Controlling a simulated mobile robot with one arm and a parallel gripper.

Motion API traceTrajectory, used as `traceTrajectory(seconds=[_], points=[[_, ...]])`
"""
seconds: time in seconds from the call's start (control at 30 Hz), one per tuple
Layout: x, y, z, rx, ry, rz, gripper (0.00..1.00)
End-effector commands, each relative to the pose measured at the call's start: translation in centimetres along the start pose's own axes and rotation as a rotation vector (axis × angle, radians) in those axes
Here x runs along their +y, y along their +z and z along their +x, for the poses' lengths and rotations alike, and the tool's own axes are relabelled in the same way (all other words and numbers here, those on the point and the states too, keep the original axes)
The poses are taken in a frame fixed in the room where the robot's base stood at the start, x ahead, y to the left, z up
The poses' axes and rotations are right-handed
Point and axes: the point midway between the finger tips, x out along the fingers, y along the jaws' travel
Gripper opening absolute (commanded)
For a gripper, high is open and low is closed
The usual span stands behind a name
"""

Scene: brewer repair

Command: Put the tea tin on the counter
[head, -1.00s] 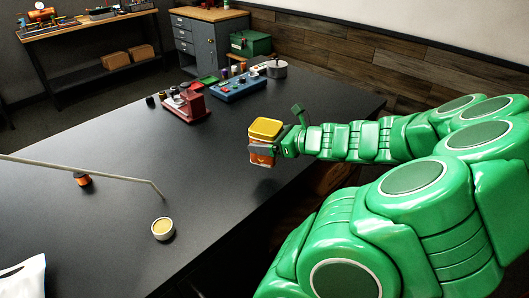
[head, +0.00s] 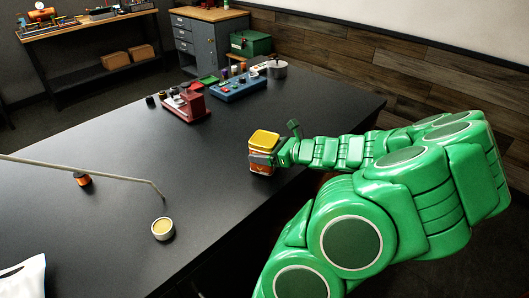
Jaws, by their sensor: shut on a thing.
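The tea tin (head: 263,139) is orange-red with a yellow lid and appears upright at the right edge of the dark counter (head: 130,190). My gripper (head: 262,158) is shut on the tin from its right side. The fingers cover part of the tin's lower body. I cannot tell whether the tin's base touches the counter.
A small round container (head: 162,229) and an orange-and-black spool (head: 82,179) stand near the front left under a thin grey rod (head: 90,166). A red device (head: 187,104), a blue panel (head: 237,88) and a metal pot (head: 277,68) stand farther back. The counter's middle is clear.

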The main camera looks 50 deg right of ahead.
Motion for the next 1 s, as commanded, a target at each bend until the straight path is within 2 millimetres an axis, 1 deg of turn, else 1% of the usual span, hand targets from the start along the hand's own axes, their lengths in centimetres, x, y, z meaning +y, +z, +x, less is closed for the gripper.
traceTrajectory(seconds=[0.1, 0.5, 0.53, 0.57, 0.6, 0.9, 1.0], points=[[-0.01, -0.72, 0.23, -0.001, -0.001, 0.002, 0.51], [0.01, -1.06, 0.34, -0.001, 0.000, 0.001, 0.50], [0.02, -1.06, 0.34, -0.001, 0.000, 0.001, 0.93], [0.01, -1.05, 0.33, -0.001, 0.000, 0.001, 0.97], [0.02, -1.04, 0.33, -0.001, 0.000, 0.001, 1.00], [0.02, -0.78, 0.25, -0.001, 0.000, 0.000, 1.00], [-0.03, -0.75, -0.36, -0.001, -0.001, 0.001, 1.00]])
